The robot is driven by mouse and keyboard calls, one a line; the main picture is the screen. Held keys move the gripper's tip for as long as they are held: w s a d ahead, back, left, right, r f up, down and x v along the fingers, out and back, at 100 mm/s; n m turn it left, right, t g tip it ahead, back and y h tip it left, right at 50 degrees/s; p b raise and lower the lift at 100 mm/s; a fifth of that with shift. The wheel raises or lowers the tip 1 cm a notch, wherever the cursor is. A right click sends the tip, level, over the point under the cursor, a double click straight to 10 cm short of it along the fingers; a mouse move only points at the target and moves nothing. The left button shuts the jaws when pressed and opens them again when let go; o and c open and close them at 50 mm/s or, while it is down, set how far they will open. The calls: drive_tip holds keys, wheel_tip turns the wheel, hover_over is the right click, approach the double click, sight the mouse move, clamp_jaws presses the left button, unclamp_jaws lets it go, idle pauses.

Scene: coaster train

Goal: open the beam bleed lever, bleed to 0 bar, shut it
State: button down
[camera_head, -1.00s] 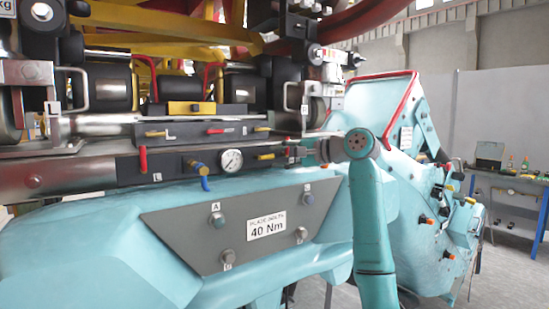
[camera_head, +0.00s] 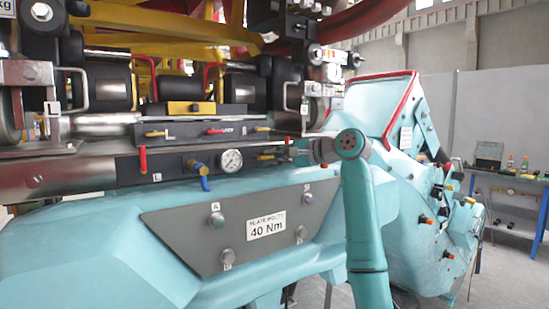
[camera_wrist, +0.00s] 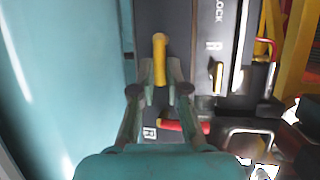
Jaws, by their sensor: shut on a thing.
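The yellow lever (camera_head: 265,156), which I take for the bleed lever, sits on the dark beam face right of the gauge. In the wrist view the yellow lever (camera_wrist: 160,60) stands between the fingertips of my gripper (camera_wrist: 161,82), which is shut on it. In the head view my gripper (camera_head: 292,155) reaches in from the right and partly hides this end of the beam. The round white pressure gauge (camera_head: 231,160) is in the head view; its reading is too small to tell.
A red lever marked R (camera_wrist: 183,126) lies close beside my right finger. A blue lever (camera_head: 205,183) hangs left of the gauge, and a red lever (camera_head: 143,160) is farther left. The teal body (camera_wrist: 65,90) runs close along the left in the wrist view.

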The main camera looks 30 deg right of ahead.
drive_tip(key=shift+r, duration=0.1)
drive_tip(key=n+h, duration=0.1)
drive_tip(key=r+n+h, duration=0.1)
drive_tip(key=n, duration=0.1)
drive_tip(key=a+n+g, duration=0.1)
drive_tip(key=shift+r+h, duration=0.35)
drive_tip(key=shift+h, duration=0.05)
drive_tip(key=n+h, duration=0.1)
drive_tip(key=n, duration=0.1)
drive_tip(key=a+r+n+h, duration=0.1)
drive_tip(key=n, duration=0.1)
drive_tip(key=shift+a+h, duration=0.15)
drive_tip(key=shift+h, duration=0.15)
drive_tip(key=n+h, duration=0.1)
drive_tip(key=a+n+h, duration=0.1)
drive_tip(key=shift+a+r+n, duration=0.15)
drive_tip(key=shift+r+n, duration=0.05)
drive_tip(key=shift+n, duration=0.1)
drive_tip(key=shift+s+a+n+h, duration=0.1)
drive_tip(key=shift+a+n+h, duration=0.2)
drive_tip(key=shift+n+h, duration=0.3)
drive_tip(key=c, duration=1.2)
unclamp_jaws()
